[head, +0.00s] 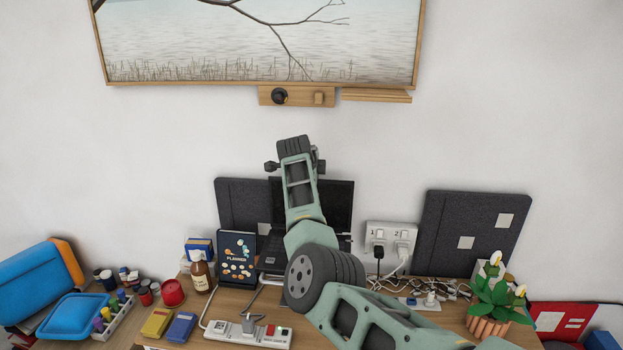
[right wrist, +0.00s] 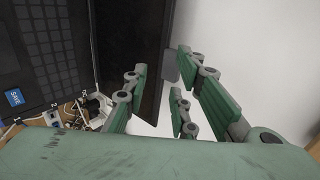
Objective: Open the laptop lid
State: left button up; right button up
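The black laptop (head: 336,205) stands on the desk against the wall, its lid raised to about upright. My right arm crosses in front of it and hides its left part. My right gripper (head: 295,163) is above the lid's top edge; its fingers are mostly hidden there. In the right wrist view, the laptop's keyboard (right wrist: 42,45) is at the left and the dark lid (right wrist: 150,55) stands beside it. My right gripper's fingers (right wrist: 168,88) are spread apart, with the lid's edge near the gap; contact cannot be told. My left gripper is not in view.
A planner (head: 237,258) and a brown bottle (head: 200,275) stand left of the laptop. A power strip (head: 248,334) lies in front. Cables, wall sockets (head: 391,237) and a potted plant (head: 493,302) are at right. Dark panels lean against the wall.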

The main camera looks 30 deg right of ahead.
jog(key=shift+o, duration=0.2)
jog(key=shift+s+a, duration=0.1)
jog(key=shift+a, duration=0.05)
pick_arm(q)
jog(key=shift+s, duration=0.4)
pick_arm(e)
jog(key=v, duration=1.1)
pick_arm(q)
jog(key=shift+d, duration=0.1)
pick_arm(e)
jog(key=shift+s+r, duration=0.1)
jog(key=shift+s, duration=0.05)
